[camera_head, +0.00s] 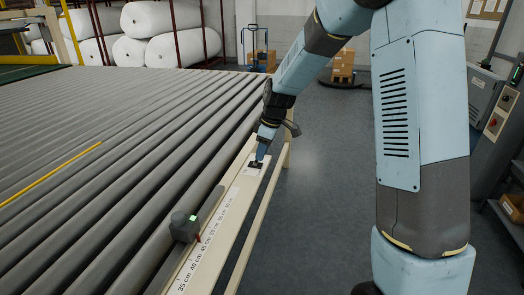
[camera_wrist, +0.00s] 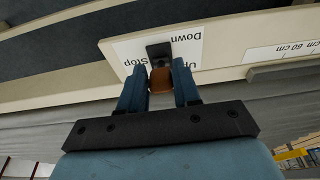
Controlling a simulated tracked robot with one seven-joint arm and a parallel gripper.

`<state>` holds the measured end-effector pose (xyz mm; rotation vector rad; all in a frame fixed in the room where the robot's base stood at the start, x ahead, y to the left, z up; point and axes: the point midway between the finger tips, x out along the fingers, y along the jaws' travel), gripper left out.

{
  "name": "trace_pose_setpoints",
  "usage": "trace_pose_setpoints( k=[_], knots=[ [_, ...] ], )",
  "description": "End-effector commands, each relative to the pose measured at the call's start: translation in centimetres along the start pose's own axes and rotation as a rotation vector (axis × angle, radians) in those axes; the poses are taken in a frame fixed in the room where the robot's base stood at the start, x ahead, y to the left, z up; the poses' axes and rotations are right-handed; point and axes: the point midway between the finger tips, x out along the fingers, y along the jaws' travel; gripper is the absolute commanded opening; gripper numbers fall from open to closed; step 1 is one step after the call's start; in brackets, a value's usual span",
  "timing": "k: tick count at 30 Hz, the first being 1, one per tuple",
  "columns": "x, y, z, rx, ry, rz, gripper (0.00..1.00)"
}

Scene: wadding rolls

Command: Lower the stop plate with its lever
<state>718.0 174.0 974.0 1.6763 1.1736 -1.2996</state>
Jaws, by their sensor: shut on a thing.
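The lever's brown knob (camera_wrist: 160,80) sits between the two blue fingers of my gripper (camera_wrist: 159,92) in the wrist view. The fingers are shut on it. The lever's black base (camera_wrist: 158,51) is on a white label (camera_wrist: 190,46) reading Stop, Up and Down, upside down in this view. In the head view my gripper (camera_head: 258,158) reaches down to the label (camera_head: 252,168) on the cream side rail, and the knob is hidden there. A thin yellow strip (camera_head: 52,174) crosses the rollers at left. I cannot tell whether it is the stop plate.
Grey rollers (camera_head: 110,135) fill the left side. A dark block with a green light (camera_head: 184,227) sits on the rail beside a centimetre scale (camera_head: 205,245). White wadding rolls (camera_head: 160,52) lie behind. Clear floor (camera_head: 315,190) lies right of the rail.

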Motion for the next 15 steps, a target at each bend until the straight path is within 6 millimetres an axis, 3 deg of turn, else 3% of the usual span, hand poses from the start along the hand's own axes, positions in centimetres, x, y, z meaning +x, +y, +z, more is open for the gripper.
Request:
trace_pose_setpoints(
  k=[15],
  knots=[
    [0.04,-0.10,0.30,0.000,0.033,-0.003,0.02]
  ],
)
